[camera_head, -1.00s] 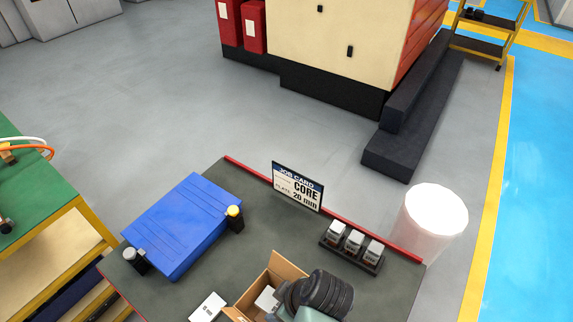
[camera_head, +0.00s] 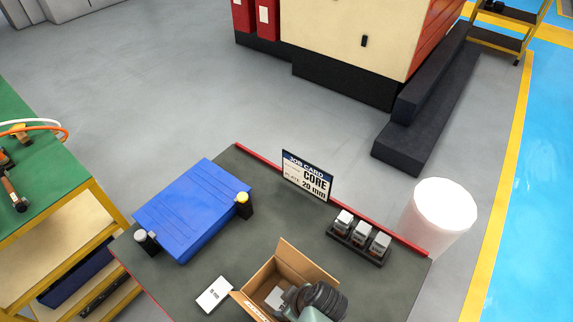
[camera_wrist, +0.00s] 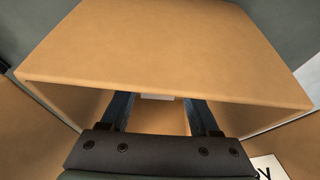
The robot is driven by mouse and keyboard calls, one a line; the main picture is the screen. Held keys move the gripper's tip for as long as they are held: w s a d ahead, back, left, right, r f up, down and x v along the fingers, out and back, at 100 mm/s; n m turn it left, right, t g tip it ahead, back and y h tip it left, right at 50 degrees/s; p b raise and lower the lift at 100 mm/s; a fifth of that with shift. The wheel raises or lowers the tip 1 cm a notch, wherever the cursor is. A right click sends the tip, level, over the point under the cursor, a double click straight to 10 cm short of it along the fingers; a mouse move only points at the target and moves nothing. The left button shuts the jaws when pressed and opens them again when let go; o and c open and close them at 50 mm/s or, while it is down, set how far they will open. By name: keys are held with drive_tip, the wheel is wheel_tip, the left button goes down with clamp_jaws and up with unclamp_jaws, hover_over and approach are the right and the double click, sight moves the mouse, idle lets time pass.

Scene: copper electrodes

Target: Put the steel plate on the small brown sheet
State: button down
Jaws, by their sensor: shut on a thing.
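My gripper (camera_wrist: 158,104) reaches down into an open cardboard box (camera_head: 262,285) on the grey-green table. In the wrist view its two dark fingers go in under a box flap (camera_wrist: 165,50). A pale flat piece (camera_wrist: 157,97), seemingly the steel plate, shows between the fingertips; its outline is mostly hidden. In the head view a pale face (camera_head: 275,297) shows inside the box beside my dark wrist. My gripper is shut on this piece. I cannot make out a small brown sheet apart from the brown cardboard.
A white marked card (camera_head: 214,294) lies left of the box. A blue case (camera_head: 193,208) stands behind it between two small posts.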

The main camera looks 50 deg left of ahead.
drive_tip(key=shift+w, duration=0.1)
drive_tip(key=c, duration=0.6)
unclamp_jaws()
drive_tip(key=shift+f, duration=0.15)
drive_tip(key=o, duration=0.5)
drive_tip(key=v, duration=1.2)
drive_tip(key=shift+r, duration=0.2)
